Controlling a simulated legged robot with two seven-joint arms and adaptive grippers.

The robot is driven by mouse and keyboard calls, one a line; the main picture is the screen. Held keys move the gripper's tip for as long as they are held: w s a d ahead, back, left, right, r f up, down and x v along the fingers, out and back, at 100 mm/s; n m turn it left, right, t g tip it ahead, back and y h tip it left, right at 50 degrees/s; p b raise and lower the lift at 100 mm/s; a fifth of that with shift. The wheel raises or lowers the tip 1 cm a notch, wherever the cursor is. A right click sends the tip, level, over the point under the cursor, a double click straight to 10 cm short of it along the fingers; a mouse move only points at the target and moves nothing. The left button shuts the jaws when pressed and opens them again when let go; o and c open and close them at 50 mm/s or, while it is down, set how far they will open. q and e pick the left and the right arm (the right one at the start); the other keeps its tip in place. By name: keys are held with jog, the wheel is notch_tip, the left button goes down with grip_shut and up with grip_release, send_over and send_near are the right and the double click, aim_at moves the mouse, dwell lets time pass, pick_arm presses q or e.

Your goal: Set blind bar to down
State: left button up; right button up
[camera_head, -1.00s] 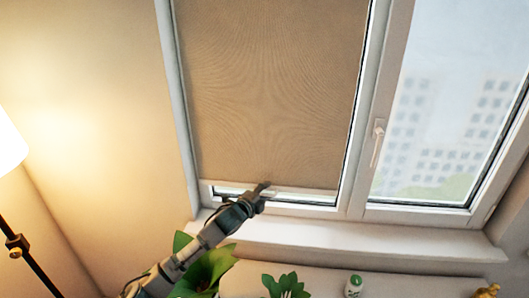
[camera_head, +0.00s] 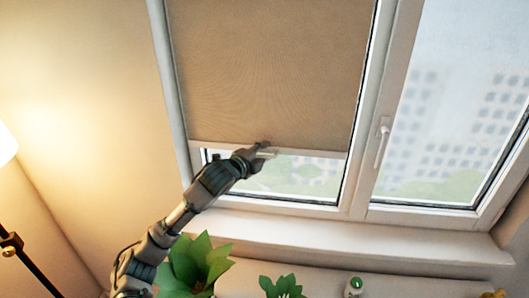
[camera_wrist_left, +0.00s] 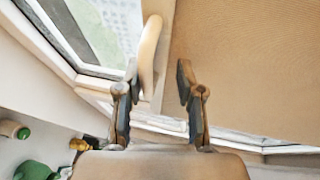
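The tan blind (camera_head: 268,75) covers the upper part of the left window, and its pale bar (camera_head: 312,153) runs along the lower edge with glass showing below. My left gripper (camera_head: 266,152) is at the bar, near its middle. In the left wrist view my left gripper (camera_wrist_left: 158,80) has its two fingers apart, with the blind (camera_wrist_left: 245,60) behind and to the right. A cream rounded piece (camera_wrist_left: 150,48) shows by the left finger; I cannot tell if they touch. Contact with the bar is hidden. My right gripper is not in view.
A window handle (camera_head: 383,142) is on the right window's frame. Below are the sill (camera_head: 350,232), green plants (camera_head: 195,262) and a green-topped bottle (camera_head: 355,285). A lit lamp (camera_head: 5,145) stands at the left.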

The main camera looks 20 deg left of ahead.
pick_arm(q)
jog(key=shift+s+r, duration=0.1)
jog(key=shift+s, duration=0.05)
jog(key=s+d+r+m+h+p, duration=0.1)
jog(key=s+d+r+h+p, duration=0.15)
jog(key=s+p, duration=0.2)
jog(key=s+a+n+y+p, duration=0.1)
jog(key=s+a+y+p, duration=0.3)
jog(key=s+p, duration=0.7)
jog(key=shift+h, duration=0.75)
jog(key=x, duration=0.5)
jog(key=p+x, duration=0.1)
jog(key=x, duration=0.4)
jog(key=p+x, duration=0.1)
jog(key=x, duration=0.5)
jog(key=shift+w+a+f, duration=0.1)
jog(key=shift+a+f, duration=0.2)
jog(key=shift+f, duration=0.1)
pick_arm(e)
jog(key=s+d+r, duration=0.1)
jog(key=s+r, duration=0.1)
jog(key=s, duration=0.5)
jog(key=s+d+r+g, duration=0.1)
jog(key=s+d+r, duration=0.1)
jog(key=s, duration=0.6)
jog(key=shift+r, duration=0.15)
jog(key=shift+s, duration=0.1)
pick_arm(q)
grip_shut()
